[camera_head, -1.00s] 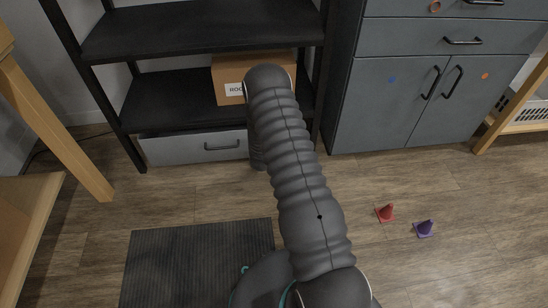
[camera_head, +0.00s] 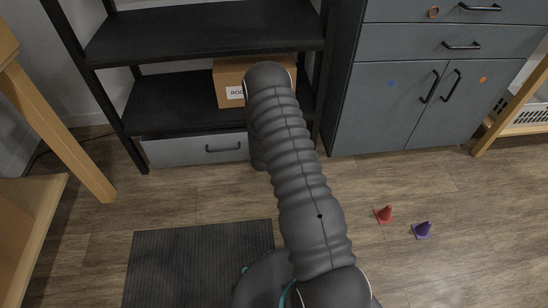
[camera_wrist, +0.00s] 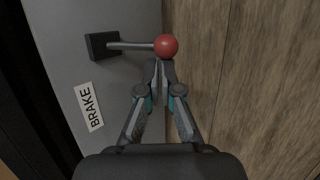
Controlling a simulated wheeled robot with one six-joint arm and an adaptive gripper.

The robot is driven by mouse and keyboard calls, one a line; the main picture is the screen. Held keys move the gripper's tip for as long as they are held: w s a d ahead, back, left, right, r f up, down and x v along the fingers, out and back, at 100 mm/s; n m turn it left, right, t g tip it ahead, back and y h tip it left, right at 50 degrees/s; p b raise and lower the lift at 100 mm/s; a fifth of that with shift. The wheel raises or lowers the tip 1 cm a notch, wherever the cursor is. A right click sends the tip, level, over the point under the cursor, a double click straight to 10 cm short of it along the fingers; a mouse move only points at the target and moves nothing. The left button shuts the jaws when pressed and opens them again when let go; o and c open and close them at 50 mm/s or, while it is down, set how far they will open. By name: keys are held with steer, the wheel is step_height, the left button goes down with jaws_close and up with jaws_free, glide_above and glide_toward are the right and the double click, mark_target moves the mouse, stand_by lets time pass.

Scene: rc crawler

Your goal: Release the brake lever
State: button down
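The brake lever shows in the wrist view as a grey rod (camera_wrist: 132,46) ending in a red ball knob (camera_wrist: 166,46). The rod sticks out to the right from a black mount (camera_wrist: 102,46) on a grey panel (camera_wrist: 133,15). A white label reading BRAKE (camera_wrist: 89,107) is on the panel below the mount. My gripper (camera_wrist: 161,70) is just below the red knob in the wrist view, its fingertips close together with nothing seen between them. Whether the tips touch the knob is unclear. In the head view my arm hides the gripper, and the lever is not visible.
Black shelves (camera_head: 205,40) hold a cardboard box (camera_head: 228,90) above a grey drawer (camera_head: 195,149). A grey cabinet (camera_head: 390,115) stands right of them. A red cone (camera_head: 384,214) and a purple cone (camera_head: 423,230) are on the floor. A dark mat (camera_head: 190,265) lies front left.

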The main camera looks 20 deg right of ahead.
steer(key=shift+w+d+r+p, duration=0.1)
steer(key=shift+w+r+p, duration=0.1)
steer(key=shift+r+p, duration=0.45)
steer(key=shift+w+d+r+p, duration=0.15)
steer(key=shift+r+p, duration=0.35)
steer(key=shift+r, duration=0.3)
steer(key=shift+w+r+p, duration=0.2)
steer(key=shift+r+p, duration=0.35)
steer(key=shift+r, duration=0.25)
steer(key=shift+r+p, duration=0.65)
steer(key=shift+r, duration=0.05)
steer(key=s+a+r, duration=0.3)
steer(key=a+r, duration=0.2)
steer(key=a, duration=0.2)
steer(key=shift+r, duration=0.3)
stand_by(0.3)
